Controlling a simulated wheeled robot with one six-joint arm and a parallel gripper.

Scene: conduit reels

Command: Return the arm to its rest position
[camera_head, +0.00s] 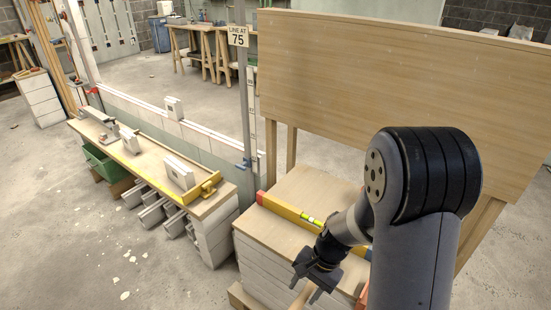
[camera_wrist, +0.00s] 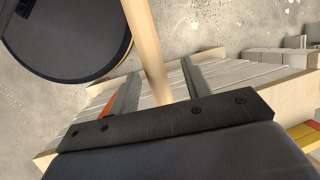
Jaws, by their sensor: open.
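My arm (camera_head: 425,230) rises at the right of the head view and bends down to the left. My gripper (camera_head: 308,290) hangs low at the front edge of a board-topped stack, fingers pointing down. In the wrist view its two fingers (camera_wrist: 161,85) are apart. A pale wooden handle (camera_wrist: 148,40) passes between them, with a gap visible on both sides.
The stack's wooden top (camera_head: 290,235) carries a yellow and red spirit level (camera_head: 303,216) close to my wrist. A large wooden panel (camera_head: 400,80) stands behind my arm. A low bench (camera_head: 150,160) with white blocks is at left. Open floor (camera_head: 60,230) lies at front left.

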